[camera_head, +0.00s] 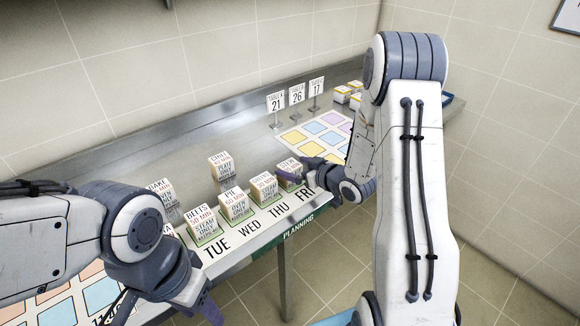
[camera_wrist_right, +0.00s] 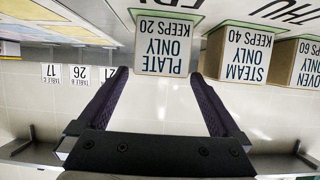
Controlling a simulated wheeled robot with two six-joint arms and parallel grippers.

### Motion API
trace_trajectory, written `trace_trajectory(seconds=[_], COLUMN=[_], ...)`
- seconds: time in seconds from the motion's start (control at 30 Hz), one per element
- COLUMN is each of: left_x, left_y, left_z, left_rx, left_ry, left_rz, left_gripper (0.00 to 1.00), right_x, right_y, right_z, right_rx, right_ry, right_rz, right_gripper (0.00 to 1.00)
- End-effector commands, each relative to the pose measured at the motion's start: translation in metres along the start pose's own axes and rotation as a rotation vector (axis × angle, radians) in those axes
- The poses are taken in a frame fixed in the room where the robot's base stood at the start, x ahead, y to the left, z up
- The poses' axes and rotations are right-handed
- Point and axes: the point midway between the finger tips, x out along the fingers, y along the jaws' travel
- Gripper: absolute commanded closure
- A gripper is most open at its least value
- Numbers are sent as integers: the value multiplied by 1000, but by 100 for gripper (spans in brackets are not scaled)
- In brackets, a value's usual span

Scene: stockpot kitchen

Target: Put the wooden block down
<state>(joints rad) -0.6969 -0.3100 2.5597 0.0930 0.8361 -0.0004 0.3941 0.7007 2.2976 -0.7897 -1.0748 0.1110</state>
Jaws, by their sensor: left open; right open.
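The wooden block (camera_wrist_right: 163,48) reading "PLATE ONLY KEEPS 20" stands upright on a green square under the FRI label, in the right wrist view. In the head view the same block (camera_head: 287,166) is at the right end of the row, partly hidden by my right gripper (camera_head: 312,180). My right gripper (camera_wrist_right: 160,76) is open, its purple fingers on either side of the block with a gap showing beside them. My left gripper (camera_head: 166,304) is open and empty at the lower left, over the counter's front edge.
Another block (camera_head: 221,166) stands behind the row. Bare steel (camera_head: 240,140) is free.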

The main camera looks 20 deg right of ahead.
Motion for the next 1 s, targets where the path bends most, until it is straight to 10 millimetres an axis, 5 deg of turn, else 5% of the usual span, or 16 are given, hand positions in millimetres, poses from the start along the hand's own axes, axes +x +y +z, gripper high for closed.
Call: trace_trajectory(seconds=[0.3,0.5,0.77,1.0], left_x=[5,5,5,5], left_y=[0,0,0,0], left_z=[0,0,0,0], left_rx=[0,0,0,0], left_ry=[-1,0,0,-1], left_rz=[0,0,0,0], left_gripper=[50,50,50,50], right_x=[-69,-92,-92,-72], right_y=[1,0,-6,-55], right_z=[0,0,-1,-9], right_rx=[2,0,-22,-162], right_ry=[1,0,-33,-317], right_rz=[5,2,1,50], right_gripper=[0,0,0,0])
